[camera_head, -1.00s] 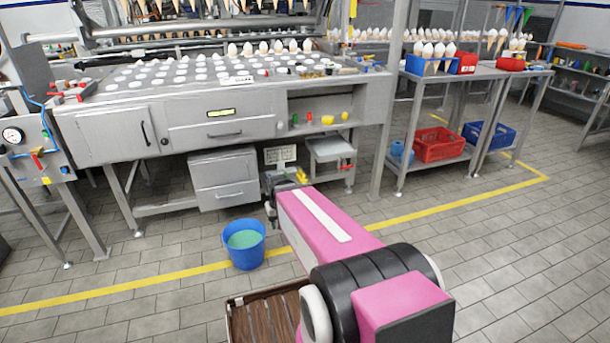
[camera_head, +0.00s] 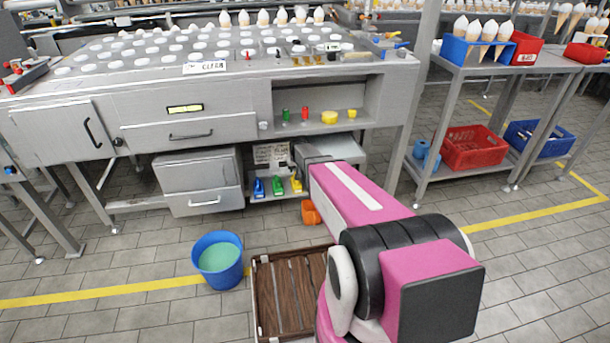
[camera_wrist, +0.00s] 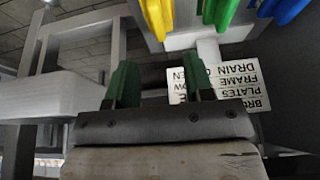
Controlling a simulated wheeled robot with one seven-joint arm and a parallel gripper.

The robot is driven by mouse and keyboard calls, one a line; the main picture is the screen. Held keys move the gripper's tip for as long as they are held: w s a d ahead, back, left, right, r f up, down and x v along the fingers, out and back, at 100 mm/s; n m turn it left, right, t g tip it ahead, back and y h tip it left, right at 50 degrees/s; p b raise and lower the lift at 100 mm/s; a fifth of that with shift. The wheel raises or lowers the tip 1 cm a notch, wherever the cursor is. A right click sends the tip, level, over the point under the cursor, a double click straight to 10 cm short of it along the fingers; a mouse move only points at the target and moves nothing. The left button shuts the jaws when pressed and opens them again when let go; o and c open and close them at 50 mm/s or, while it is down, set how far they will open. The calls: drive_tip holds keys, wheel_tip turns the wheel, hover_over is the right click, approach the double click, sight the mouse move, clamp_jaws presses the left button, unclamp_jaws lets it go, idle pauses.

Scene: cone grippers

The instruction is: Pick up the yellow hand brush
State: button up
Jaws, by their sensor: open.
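The yellow hand brush (camera_head: 296,184) stands on the low shelf under the machine, at the right end of a row with a green brush (camera_head: 278,186) and a blue brush (camera_head: 258,187). In the wrist view, where the sign's writing is upside down, the yellow brush (camera_wrist: 158,14) shows at the top, beyond my fingertips and roughly in line with the gap between them. Only part of it shows there. My gripper (camera_wrist: 160,80) has two green fingers, apart with nothing between them. In the head view my arm reaches to just right of the brushes; the fingers cannot be made out.
A printed sign (camera_wrist: 220,84) is close by the fingers, beside the brushes. A pale shelf-like part (camera_wrist: 60,98) lies left in the wrist view. A blue bucket (camera_head: 218,258) and an orange container (camera_head: 311,212) stand on the floor. The machine's cabinet (camera_head: 197,182) is left of the brushes.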

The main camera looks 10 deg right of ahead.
drive_tip(key=shift+w+d+f, duration=0.25)
drive_tip(key=shift+w+f, duration=0.2)
drive_tip(key=shift+w, duration=0.3)
drive_tip(key=x, duration=1)
drive_tip(key=shift+s, duration=0.1)
clamp_jaws()
